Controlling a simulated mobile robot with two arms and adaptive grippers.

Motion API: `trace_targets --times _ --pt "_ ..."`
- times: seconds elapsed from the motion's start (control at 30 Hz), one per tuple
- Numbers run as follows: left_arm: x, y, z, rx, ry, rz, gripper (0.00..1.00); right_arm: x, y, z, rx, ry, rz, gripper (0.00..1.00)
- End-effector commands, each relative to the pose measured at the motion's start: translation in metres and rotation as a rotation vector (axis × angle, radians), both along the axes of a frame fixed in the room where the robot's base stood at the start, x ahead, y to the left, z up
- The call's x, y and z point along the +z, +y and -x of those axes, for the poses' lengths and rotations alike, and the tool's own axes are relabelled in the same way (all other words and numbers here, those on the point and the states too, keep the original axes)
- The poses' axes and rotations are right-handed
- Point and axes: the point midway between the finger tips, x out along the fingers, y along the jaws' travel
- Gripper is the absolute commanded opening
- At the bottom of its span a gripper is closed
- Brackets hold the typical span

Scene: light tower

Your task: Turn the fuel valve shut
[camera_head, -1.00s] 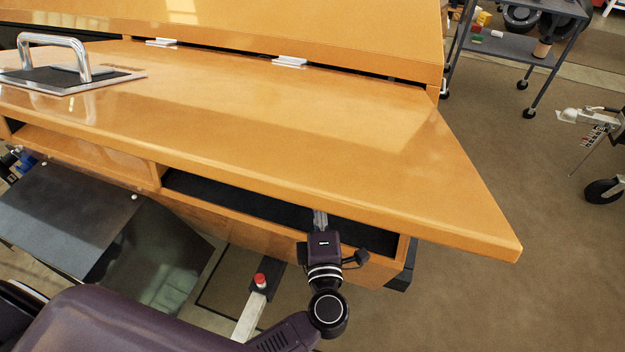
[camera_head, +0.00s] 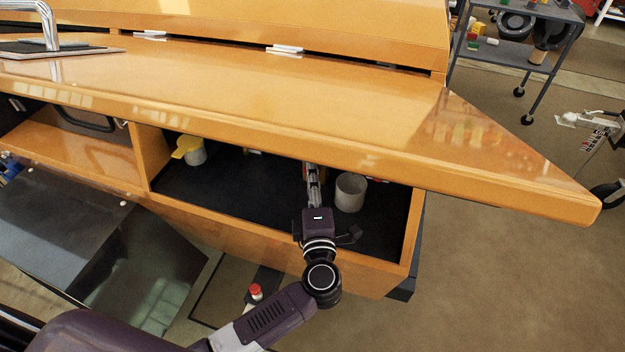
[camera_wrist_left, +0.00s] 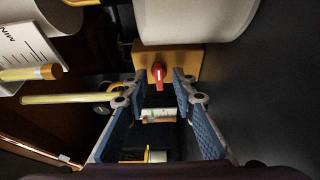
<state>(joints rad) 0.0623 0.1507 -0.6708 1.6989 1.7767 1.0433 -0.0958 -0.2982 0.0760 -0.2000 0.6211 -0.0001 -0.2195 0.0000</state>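A small red valve handle (camera_wrist_left: 158,76) sits on a tan block (camera_wrist_left: 182,60) in the left wrist view. My left gripper (camera_wrist_left: 160,84) is open, with its blue-padded fingers spread to either side of the red handle. The handle shows just beyond and between the fingertips; I cannot tell whether they touch it. In the head view my left gripper (camera_head: 312,178) reaches into the open compartment under the raised wooden lid (camera_head: 300,110), whose edge hides what lies deeper. My right gripper is not in view.
A pale cylinder (camera_head: 350,192) stands right of my left gripper and fills the top of the wrist view (camera_wrist_left: 195,18). A yellow-topped container (camera_head: 190,150) stands further left in the dark-lined compartment (camera_head: 225,200). A yellow rod (camera_wrist_left: 65,98) lies left of the fingers.

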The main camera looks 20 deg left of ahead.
Motion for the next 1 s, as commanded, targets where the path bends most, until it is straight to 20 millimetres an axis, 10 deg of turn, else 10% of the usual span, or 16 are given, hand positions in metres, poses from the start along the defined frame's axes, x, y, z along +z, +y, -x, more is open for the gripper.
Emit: trace_targets --times 0.23,0.47,1.0 --pt "0.0004 0.0005 -0.0011 0.0 0.0 0.0 0.25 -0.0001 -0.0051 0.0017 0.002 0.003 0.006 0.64" --pt "0.0003 0.0004 -0.0008 0.0 0.0 0.0 0.0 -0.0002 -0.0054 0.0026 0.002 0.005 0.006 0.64" --pt "0.0031 0.001 -0.0007 0.003 0.002 0.051 0.0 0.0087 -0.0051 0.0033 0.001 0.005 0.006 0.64"
